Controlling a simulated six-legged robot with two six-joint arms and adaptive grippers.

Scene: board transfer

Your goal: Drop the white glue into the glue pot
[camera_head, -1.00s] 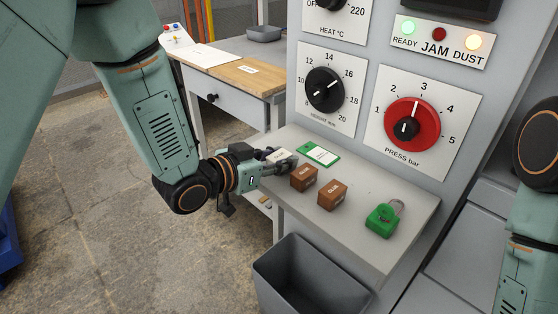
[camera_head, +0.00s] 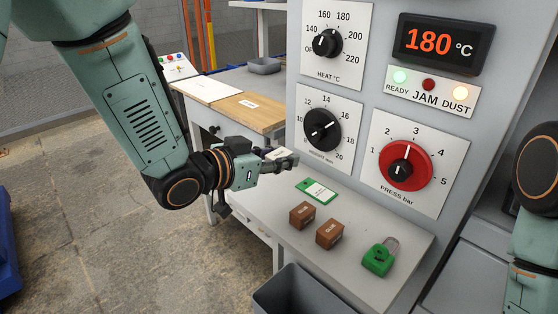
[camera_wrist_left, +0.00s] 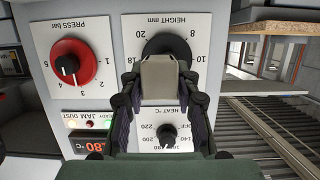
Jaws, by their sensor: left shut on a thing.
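My left gripper (camera_head: 284,160) is shut on a pale, whitish block, the white glue (camera_head: 279,153), and holds it above the left end of the grey shelf. In the left wrist view the block (camera_wrist_left: 160,79) sits between the two dark fingers, in front of the height dial. Two brown blocks with labels (camera_head: 302,215) (camera_head: 329,233) stand on the shelf, below and right of the gripper. I cannot make out a glue pot in these views. My right arm shows at the right edge, but its gripper is out of view.
A green card (camera_head: 317,191) and a green padlock (camera_head: 380,257) lie on the shelf (camera_head: 350,270). A grey bin (camera_head: 290,296) stands below its front edge. The dial panel (camera_head: 329,128) rises behind.

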